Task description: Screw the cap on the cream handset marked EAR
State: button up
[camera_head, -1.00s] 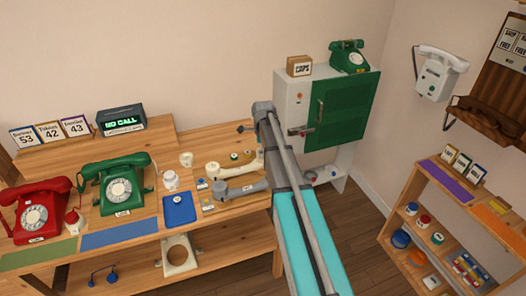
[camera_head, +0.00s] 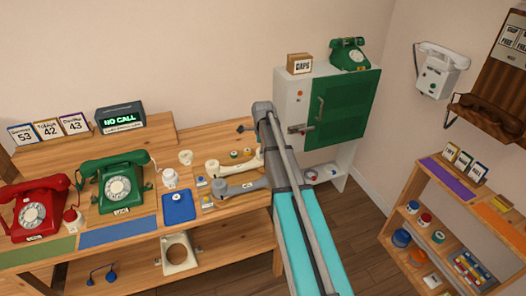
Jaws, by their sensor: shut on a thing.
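A cream handset (camera_head: 232,165) lies on the bench just left of my arm. Its right end is close to the arm in the picture, and I cannot read any EAR mark on it. A grey handset (camera_head: 238,187) lies in front of it. Small round pieces, perhaps caps (camera_head: 234,155), sit behind the cream handset; they are too small to tell apart. My grey and teal arm rises from the lower right and covers the bench's right end.
A blue tray (camera_head: 179,207), a green dial phone (camera_head: 118,190) and a red dial phone (camera_head: 34,212) stand left on the bench. A white cabinet with a green door (camera_head: 340,108) stands behind right, bearing a CAPS box (camera_head: 299,63). A low shelf (camera_head: 400,222) stands at the right.

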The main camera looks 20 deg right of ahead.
jog(key=o, duration=0.7)
jog(key=shift+r, duration=0.1)
notch_tip(320, 180, up, 7)
jog(key=p, duration=0.7)
jog(key=shift+r, duration=0.15)
jog(key=s+a+n, duration=0.1)
jog(key=s+a, duration=0.4)
jog(key=a, duration=0.3)
jog(key=s+a+f+n, duration=0.1)
jog(key=s+a, duration=0.4)
jog(key=a, duration=0.4)
jog(key=s+a+n+b, duration=0.1)
jog(key=s+a+n, duration=0.1)
jog(key=s+a, duration=0.3)
jog(key=shift+s+a+f, duration=0.1)
jog(key=shift+a+f, duration=0.1)
jog(key=shift+a, duration=1.8)
